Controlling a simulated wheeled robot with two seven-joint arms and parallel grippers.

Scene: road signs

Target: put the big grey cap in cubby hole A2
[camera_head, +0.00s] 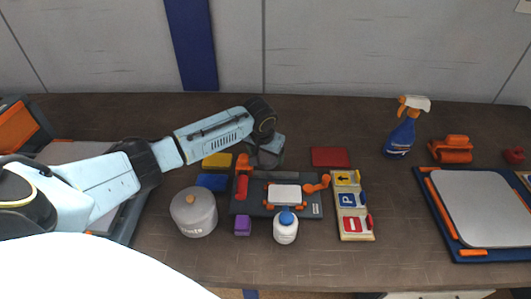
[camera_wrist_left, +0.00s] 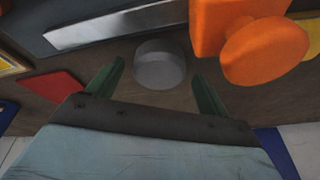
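The grey cap (camera_wrist_left: 160,64) is a short round grey cylinder standing on the brown table in the left wrist view. My left gripper (camera_wrist_left: 158,70) is open, with one dark green finger on each side of the cap in that view. Whether the fingers touch it cannot be told; a gap shows on both sides. In the head view my left gripper (camera_head: 267,157) is low over the table behind the dark clamp fixture, and the cap is hidden there. Cubby hole A2 is not seen in either view. My right gripper is not in view.
The dark fixture (camera_head: 251,201) with orange clamps stands close to my left gripper; an orange knob (camera_wrist_left: 265,50) is near the fingers. A red plate (camera_head: 330,157), yellow block (camera_head: 217,160), grey pot (camera_head: 194,213), white bottle (camera_head: 286,230) and sign rack (camera_head: 354,207) surround it.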

